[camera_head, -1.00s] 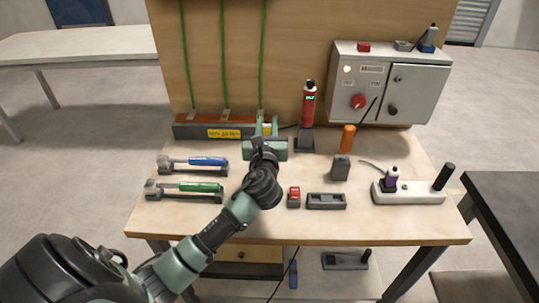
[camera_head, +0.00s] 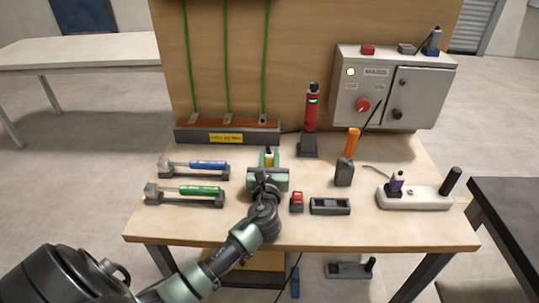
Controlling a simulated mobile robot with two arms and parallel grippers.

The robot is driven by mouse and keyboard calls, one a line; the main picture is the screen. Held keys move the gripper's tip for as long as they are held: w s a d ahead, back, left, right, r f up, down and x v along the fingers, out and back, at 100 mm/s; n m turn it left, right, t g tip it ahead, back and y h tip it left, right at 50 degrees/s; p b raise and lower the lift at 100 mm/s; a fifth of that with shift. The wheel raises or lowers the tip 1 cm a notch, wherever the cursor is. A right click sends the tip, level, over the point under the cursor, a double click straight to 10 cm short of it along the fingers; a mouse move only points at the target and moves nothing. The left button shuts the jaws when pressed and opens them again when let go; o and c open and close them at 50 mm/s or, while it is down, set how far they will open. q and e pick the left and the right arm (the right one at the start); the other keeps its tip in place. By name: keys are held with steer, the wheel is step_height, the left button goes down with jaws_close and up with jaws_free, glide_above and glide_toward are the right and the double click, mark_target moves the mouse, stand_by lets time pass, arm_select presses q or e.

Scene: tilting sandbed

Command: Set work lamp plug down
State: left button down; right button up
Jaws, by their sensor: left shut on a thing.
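My left gripper (camera_head: 268,160) is over the middle of the workbench, in front of the long grey block with the yellow label. Its jaws are shut on a small yellow thing (camera_head: 269,157), which I take to be the work lamp plug. Most of it is hidden between the jaws. I cannot tell whether it touches the bench top. A red upright lamp-like device (camera_head: 310,114) with a green light stands on a dark base behind and to the right. My right gripper is not in view.
Two tools with blue (camera_head: 208,165) and green (camera_head: 202,190) handles lie at left. A small red-topped block (camera_head: 297,201), a dark holder (camera_head: 330,206), a dark grey block (camera_head: 344,173) and a white strip (camera_head: 425,200) stand at right. A grey control box (camera_head: 415,100) stands behind.

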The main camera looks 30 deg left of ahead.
arm_select(q)
steer(key=c, duration=1.2)
jaws_free()
steer(key=shift+f, duration=0.15)
steer(key=shift+r, duration=0.2)
steer(key=v, duration=1.2)
